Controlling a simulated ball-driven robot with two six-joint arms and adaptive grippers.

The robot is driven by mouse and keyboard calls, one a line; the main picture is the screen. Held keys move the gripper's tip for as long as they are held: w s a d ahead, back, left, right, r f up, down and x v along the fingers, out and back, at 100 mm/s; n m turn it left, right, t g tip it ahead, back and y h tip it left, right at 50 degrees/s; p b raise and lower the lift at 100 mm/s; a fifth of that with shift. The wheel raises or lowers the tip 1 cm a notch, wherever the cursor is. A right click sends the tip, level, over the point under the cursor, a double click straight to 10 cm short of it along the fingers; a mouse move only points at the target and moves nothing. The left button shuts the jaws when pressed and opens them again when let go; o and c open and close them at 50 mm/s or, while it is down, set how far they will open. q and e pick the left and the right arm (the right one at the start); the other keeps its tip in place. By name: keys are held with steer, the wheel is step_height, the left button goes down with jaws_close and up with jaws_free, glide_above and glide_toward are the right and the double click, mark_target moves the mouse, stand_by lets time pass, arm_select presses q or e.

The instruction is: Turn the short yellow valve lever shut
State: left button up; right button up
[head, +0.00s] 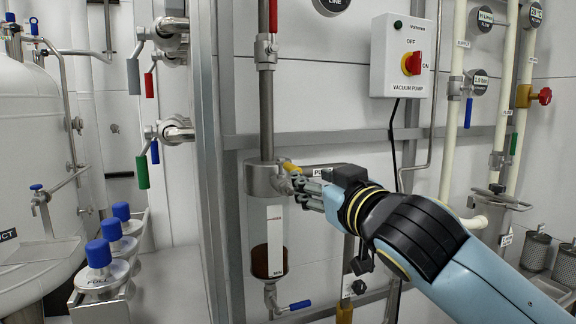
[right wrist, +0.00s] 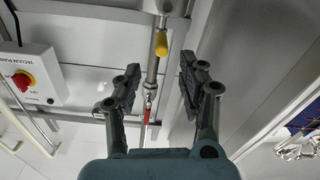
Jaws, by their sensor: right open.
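The short yellow valve lever (head: 291,167) sticks out at the top of the metal collar (head: 262,180) above a glass vessel with dark brown contents (head: 267,262). In the right wrist view the yellow lever (right wrist: 161,44) shows at the upper middle, in line with the gap between the fingers. My right gripper (head: 298,184) is just right of the lever and partly hides the collar. In the wrist view my right gripper (right wrist: 159,66) is open, with nothing between its fingers. I cannot tell whether it touches the lever. My left gripper is out of view.
A vertical pipe with a red lever (head: 273,16) rises above the collar. A blue-handled valve (head: 300,305) is below the vessel. The vacuum pump box (head: 402,55) with its red knob hangs at upper right. A grey frame post (head: 209,150) stands close left.

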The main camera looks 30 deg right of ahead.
mark_target(288, 167)
steer(key=x, duration=0.9)
steer(key=shift+w+p, duration=0.25)
steer(key=shift+p, duration=0.15)
steer(key=shift+f, duration=0.1)
jaws_close()
